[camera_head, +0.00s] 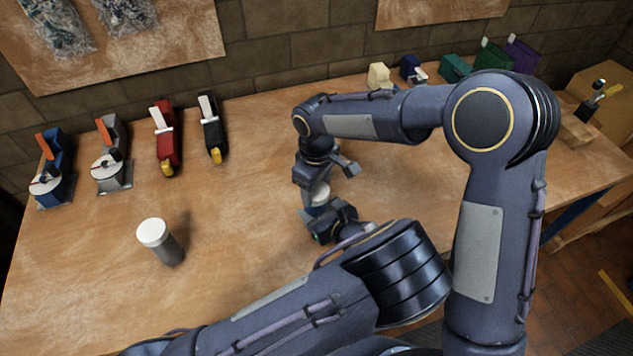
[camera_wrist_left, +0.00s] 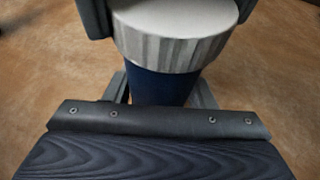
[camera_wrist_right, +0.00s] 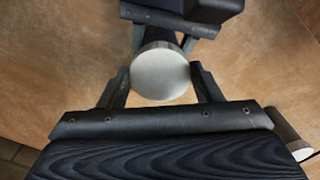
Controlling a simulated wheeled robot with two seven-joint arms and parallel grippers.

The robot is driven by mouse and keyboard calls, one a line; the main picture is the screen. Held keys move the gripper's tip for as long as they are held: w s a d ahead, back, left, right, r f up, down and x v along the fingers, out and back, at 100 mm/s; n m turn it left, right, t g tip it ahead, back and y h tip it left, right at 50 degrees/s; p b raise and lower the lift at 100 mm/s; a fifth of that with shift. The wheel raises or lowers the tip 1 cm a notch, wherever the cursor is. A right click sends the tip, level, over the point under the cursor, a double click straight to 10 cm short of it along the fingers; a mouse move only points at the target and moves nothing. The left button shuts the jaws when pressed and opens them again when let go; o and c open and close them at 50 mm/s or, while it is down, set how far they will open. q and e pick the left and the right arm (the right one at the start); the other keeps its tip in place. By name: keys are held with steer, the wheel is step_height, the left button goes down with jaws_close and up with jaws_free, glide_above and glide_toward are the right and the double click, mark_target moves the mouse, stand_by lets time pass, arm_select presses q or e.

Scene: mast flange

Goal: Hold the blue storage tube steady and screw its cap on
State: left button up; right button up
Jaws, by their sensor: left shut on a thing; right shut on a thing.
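The blue storage tube (camera_wrist_left: 160,88) stands upright in the left wrist view, between the fingers of my left gripper (camera_wrist_left: 160,95), which is shut on it. The pale ribbed cap (camera_wrist_left: 172,35) sits at the tube's top; whether its thread is engaged cannot be told. My right gripper (camera_wrist_right: 160,82) is shut on the cap (camera_wrist_right: 160,72), with a finger on either side of it. In the head view the cap (camera_head: 319,192) shows between the right gripper (camera_head: 325,177) above and the left gripper (camera_head: 330,221) below. Most of the tube is hidden there.
A grey tube with a white cap (camera_head: 168,248) stands to the left on the table. Several clamp-like tools, including a red one (camera_head: 166,142), line the back left. Small coloured items, including a green one (camera_head: 455,67), stand at the back right.

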steer(key=shift+f, duration=0.55)
stand_by(0.4)
steer(key=o, duration=0.9)
steer(key=shift+r, duration=2.25)
steer(key=shift+c, duration=0.3)
